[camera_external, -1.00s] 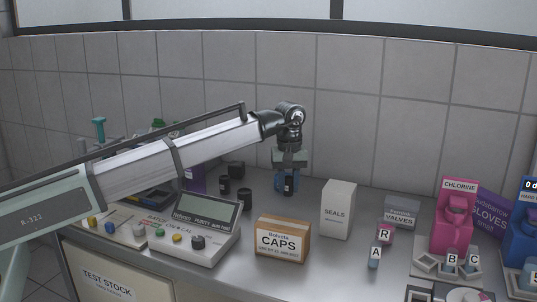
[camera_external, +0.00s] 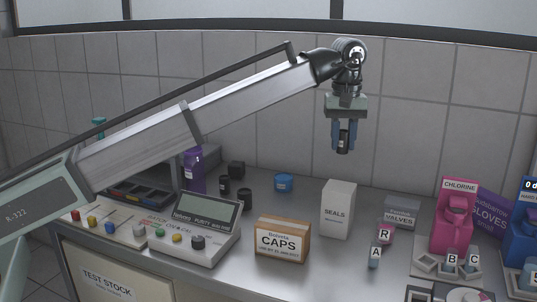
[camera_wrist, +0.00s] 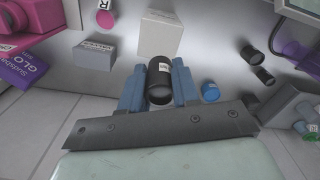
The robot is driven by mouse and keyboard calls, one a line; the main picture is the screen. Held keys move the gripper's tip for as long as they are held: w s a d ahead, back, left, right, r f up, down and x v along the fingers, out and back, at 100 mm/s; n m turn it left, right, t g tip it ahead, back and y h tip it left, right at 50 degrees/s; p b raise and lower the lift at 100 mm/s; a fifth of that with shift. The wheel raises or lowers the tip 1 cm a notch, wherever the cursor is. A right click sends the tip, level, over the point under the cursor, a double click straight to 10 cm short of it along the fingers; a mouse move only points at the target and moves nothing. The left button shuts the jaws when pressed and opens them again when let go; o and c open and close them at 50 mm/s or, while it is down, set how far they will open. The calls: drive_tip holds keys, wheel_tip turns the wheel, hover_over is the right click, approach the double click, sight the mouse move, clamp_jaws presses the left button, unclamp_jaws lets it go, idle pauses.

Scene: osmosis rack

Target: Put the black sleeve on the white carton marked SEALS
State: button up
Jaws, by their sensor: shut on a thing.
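My gripper (camera_external: 343,136) is shut on the black sleeve (camera_external: 343,143), a short dark cylinder with a small white label. It holds the sleeve upright, clear of the bench. In the external view they are above and slightly right of the white carton marked SEALS (camera_external: 338,212), which stands upright on the bench with a bare top. In the wrist view the black sleeve (camera_wrist: 160,80) sits between the two blue fingers of my gripper (camera_wrist: 158,88). The white carton (camera_wrist: 159,36) shows just beyond it, partly hidden by the sleeve.
The CAPS box (camera_external: 282,239) stands front left of the carton, and the grey VALVES box (camera_external: 401,212) to its right. A blue round container (camera_external: 284,182) and several black cylinders stand to the left. A pink CHLORINE dispenser (camera_external: 456,220) stands at the right.

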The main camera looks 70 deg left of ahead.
sight(345, 131)
drive_tip(key=shift+w+r+n, duration=0.5)
drive_tip(key=shift+w+r, duration=0.1)
drive_tip(key=shift+s+f+n, duration=0.1)
drive_tip(key=shift+s+n, duration=0.3)
drive_tip(key=shift+n, duration=0.2)
drive_tip(key=shift+f, duration=5)
drive_tip(key=shift+f, duration=0.2)
drive_tip(key=o, duration=1)
wheel_tip(345, 131, up, 12)
drive_tip(key=shift+r, duration=0.2)
